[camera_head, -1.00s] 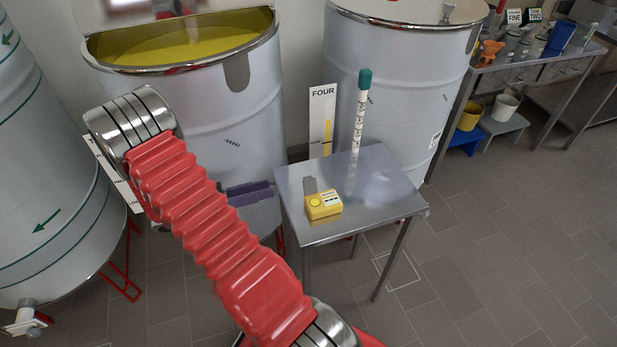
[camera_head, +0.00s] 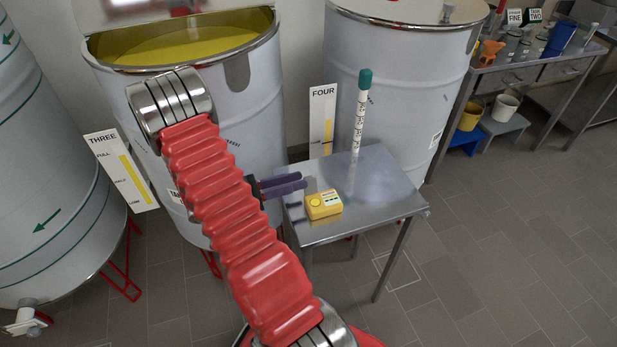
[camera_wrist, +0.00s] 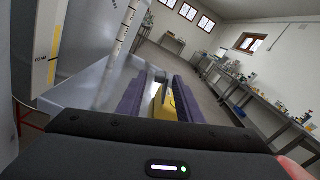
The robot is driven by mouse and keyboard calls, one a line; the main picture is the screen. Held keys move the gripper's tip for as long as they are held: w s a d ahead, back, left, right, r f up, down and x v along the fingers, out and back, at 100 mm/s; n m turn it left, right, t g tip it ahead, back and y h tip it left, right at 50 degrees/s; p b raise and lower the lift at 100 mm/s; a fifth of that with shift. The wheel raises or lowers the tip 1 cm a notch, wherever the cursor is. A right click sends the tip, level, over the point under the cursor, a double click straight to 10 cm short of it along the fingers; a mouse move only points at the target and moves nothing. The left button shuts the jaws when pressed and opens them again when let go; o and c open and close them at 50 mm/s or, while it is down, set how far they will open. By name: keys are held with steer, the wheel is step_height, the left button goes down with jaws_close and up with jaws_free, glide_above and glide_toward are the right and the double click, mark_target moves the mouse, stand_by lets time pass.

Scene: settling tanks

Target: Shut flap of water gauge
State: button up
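A small yellow box (camera_head: 323,204) with a round button and a pale panel, apparently the water gauge, sits on the metal side table. A grey upright piece, probably its flap, stood behind it earlier; my fingers now overlap that spot, and the flap's angle is unclear. My gripper (camera_head: 303,181) has dark purple fingers with a gap between them, just left of the box and above the table's left edge. In the wrist view, the yellow box (camera_wrist: 174,101) shows between the open fingers, with a dark grey piece (camera_wrist: 160,77) at its far end. Contact cannot be told.
A tall marked tube with a green cap (camera_head: 364,79) stands on the table (camera_head: 385,205) behind the box. Large tanks (camera_head: 395,70) stand behind. Boards THREE (camera_head: 121,170) and FOUR (camera_head: 322,115) stand by them. The floor to the right is clear.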

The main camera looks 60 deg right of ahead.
mark_target(308, 177)
steer(key=shift+x, duration=2.25)
steer(key=shift+c, duration=0.5)
jaws_close()
